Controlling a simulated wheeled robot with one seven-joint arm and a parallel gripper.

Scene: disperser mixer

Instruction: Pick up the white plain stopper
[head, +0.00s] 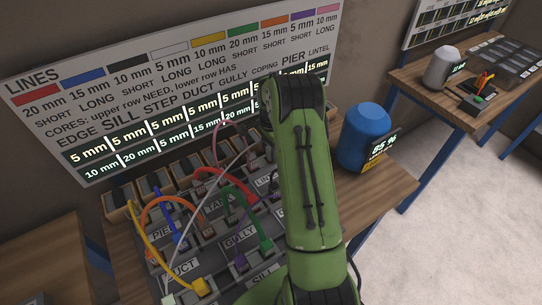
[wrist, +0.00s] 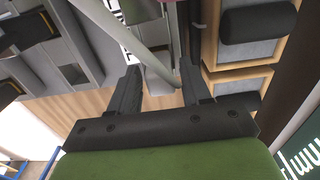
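My gripper (wrist: 158,78) shows in the wrist view with its two dark fingers apart. A pale grey-white block (wrist: 160,77) at the end of a white line (wrist: 118,30) shows between or just beyond the fingertips; I cannot tell whether it is the white plain stopper or whether the fingers touch it. In the head view a white line (head: 229,178) runs down across the board to a small whitish end piece (head: 168,299) at the lower edge. My green arm hides the gripper in the head view.
A grey board (head: 212,262) with coloured lines and labelled sockets lies on the wooden table (head: 376,190). Wooden bins (head: 117,215) with dark blocks line its back, below a lettered panel (head: 165,90). A blue container (head: 364,135) stands to the right of my arm.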

